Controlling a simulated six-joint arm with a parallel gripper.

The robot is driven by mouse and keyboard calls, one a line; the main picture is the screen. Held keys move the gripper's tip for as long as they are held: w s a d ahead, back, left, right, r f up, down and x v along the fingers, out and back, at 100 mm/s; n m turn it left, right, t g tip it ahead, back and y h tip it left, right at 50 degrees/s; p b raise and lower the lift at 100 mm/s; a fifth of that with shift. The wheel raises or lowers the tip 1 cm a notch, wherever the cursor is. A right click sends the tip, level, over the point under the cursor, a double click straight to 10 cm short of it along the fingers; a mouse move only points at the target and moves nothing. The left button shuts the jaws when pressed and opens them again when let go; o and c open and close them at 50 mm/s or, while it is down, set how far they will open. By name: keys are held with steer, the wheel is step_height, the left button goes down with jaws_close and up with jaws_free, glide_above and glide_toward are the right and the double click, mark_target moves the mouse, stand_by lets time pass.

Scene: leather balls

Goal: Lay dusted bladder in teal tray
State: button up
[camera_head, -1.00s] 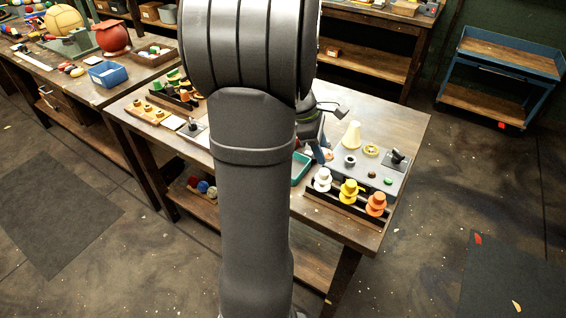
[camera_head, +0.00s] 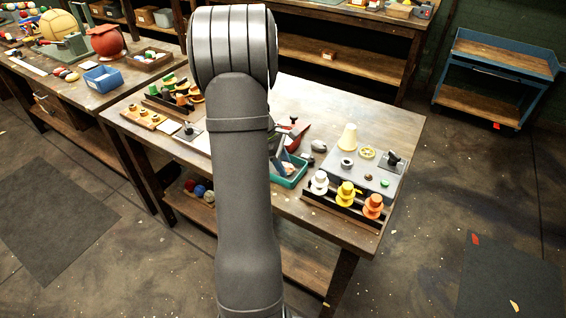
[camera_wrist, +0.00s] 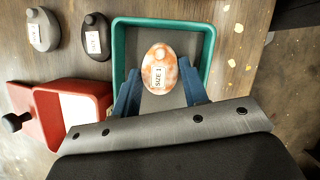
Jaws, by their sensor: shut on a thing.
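The dusted bladder (camera_wrist: 158,70) is an orange egg shape blotched with white, labelled SIZE 1, in the wrist view. My gripper (camera_wrist: 159,75) is shut on it, with a blue finger on each side. The bladder is over the inside of the teal tray (camera_wrist: 207,42), within its rim. I cannot tell whether it touches the grey tray floor. In the head view, the teal tray (camera_head: 293,183) stands on the table right of my arm, and my gripper's fingers are at it.
A red open box (camera_wrist: 103,91) with white contents stands beside the tray. A grey bladder (camera_wrist: 43,30) and a darker one (camera_wrist: 96,40) lie nearby. A grey board with a cream cone (camera_head: 348,137) and a rack of coloured stacked pieces (camera_head: 347,193) stand to the right.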

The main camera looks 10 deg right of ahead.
mark_target(289, 166)
steer(key=shift+f, duration=0.15)
steer(key=o, duration=0.8)
steer(key=v, duration=1.2)
steer(key=shift+r, duration=0.25)
steer(key=shift+d+f, duration=0.1)
steer(key=shift+d, duration=0.05)
steer(key=x, duration=1.1)
steer(key=shift+d+f, duration=0.1)
steer(key=shift+f, duration=0.2)
steer(key=shift+s+r, duration=0.1)
steer(key=shift+r, duration=1.65)
steer(key=shift+f, duration=0.1)
